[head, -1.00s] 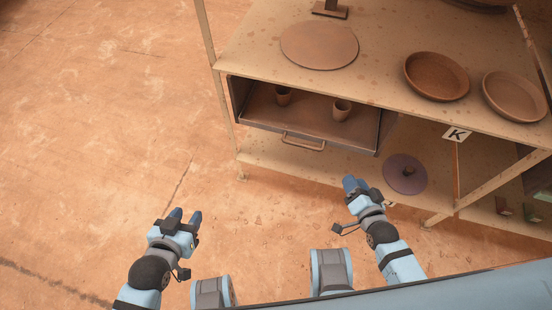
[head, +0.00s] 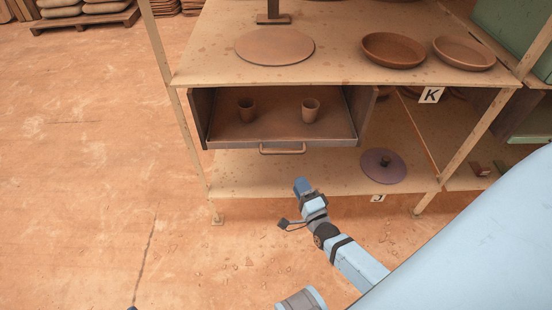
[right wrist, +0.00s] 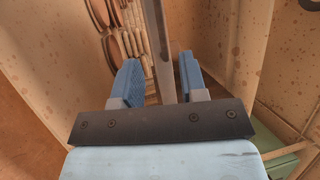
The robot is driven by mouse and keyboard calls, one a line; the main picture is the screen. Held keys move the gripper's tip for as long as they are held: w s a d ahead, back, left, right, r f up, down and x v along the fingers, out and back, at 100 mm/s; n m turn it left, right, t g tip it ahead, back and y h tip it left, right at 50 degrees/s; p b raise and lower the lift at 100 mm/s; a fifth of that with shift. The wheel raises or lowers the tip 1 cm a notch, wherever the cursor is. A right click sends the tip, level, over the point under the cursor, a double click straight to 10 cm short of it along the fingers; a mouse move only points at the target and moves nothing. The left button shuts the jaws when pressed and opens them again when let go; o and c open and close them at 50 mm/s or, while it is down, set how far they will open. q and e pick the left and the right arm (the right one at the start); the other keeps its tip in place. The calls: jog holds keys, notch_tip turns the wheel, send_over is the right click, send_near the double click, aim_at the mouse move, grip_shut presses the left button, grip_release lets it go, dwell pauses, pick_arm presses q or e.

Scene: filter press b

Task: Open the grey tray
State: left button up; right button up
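The grey tray (head: 228,141) sits in a dark housing under the upper shelf board, its inside showing from above. Its bar handle (head: 282,151) is on the front face. Only a dark tip, probably of my left gripper (head: 132,308), shows at the bottom edge.
Above the tray are a round clay board (head: 275,47) and two shallow bowls (head: 393,50) (head: 464,53). A purple lid (head: 383,166) lies on the lower shelf, right of my right gripper. Shelf posts (head: 184,120) flank the tray.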

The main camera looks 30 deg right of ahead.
aim_at(283, 152)
jog(key=b+x, duration=0.2)
jog(key=x, duration=1)
jog(key=shift+w, duration=0.3)
pick_arm(q)
jog(key=shift+t+h, duration=0.6)
jog(key=shift+t, duration=0.3)
jog(key=r, duration=0.1)
jog(key=w+d+r, duration=0.1)
jog(key=d+r, duration=0.1)
jog(key=r, duration=0.1)
jog(key=shift+w, duration=0.35)
pick_arm(e)
jog(key=shift+w+r, duration=0.1)
jog(key=shift+c, duration=0.2)
pick_arm(q)
jog(key=shift+f, duration=0.1)
pick_arm(e)
grip_shut()
